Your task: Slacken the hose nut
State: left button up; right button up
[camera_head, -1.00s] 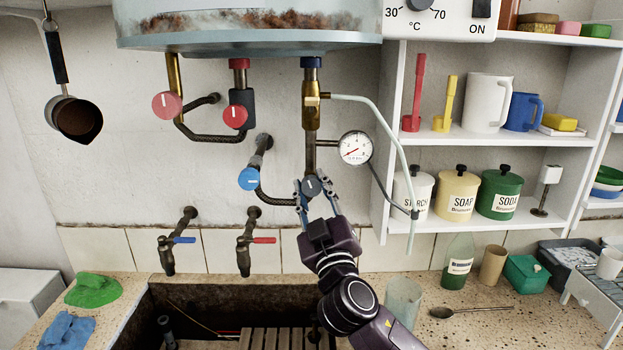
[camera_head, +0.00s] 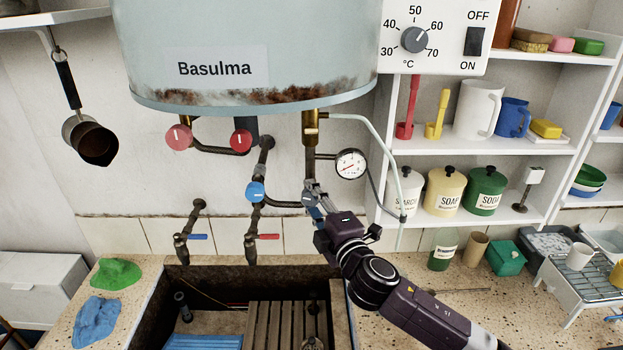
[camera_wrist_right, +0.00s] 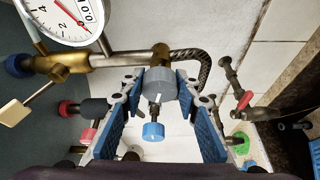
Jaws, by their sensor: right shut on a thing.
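The hose nut (camera_wrist_right: 158,84) is a grey round fitting at the lower end of the vertical brass and dark pipe (camera_head: 310,150) under the boiler. In the right wrist view it sits against a brass elbow (camera_wrist_right: 160,55), where a dark braided hose (camera_wrist_right: 193,58) leads off. My right gripper (camera_head: 314,194) is at this fitting, its blue-padded fingers (camera_wrist_right: 116,112) on either side, shut on it. In the head view the fingers largely hide the nut. My left gripper is not in view.
The pressure gauge (camera_head: 351,164) is close above and right of my gripper. A blue knob (camera_head: 255,192) is to the left, above two taps. The stone trough (camera_head: 195,272) with a wooden slatted rack (camera_head: 285,322) lies below. Shelves (camera_head: 440,144) stand at the right.

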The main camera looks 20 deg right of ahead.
jog(key=shift+r+n+p, duration=0.35)
jog(key=shift+n+p, duration=0.2)
jog(key=shift+n, duration=0.45)
jog(key=shift+n+g, duration=0.5)
jog(key=shift+n, duration=0.3)
jog(key=n+g+h, duration=0.1)
jog(key=n, duration=0.2)
jog(key=shift+n+g, duration=0.3)
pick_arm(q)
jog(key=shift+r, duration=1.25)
pick_arm(e)
jog(key=shift+f+n+g+h, duration=0.1)
jog(key=shift+n+g+h, duration=0.6)
jog(key=shift+n, duration=0.6)
jog(key=o, duration=1.2)
jog(key=shift+c, duration=0.2)
jog(key=shift+s, duration=0.1)
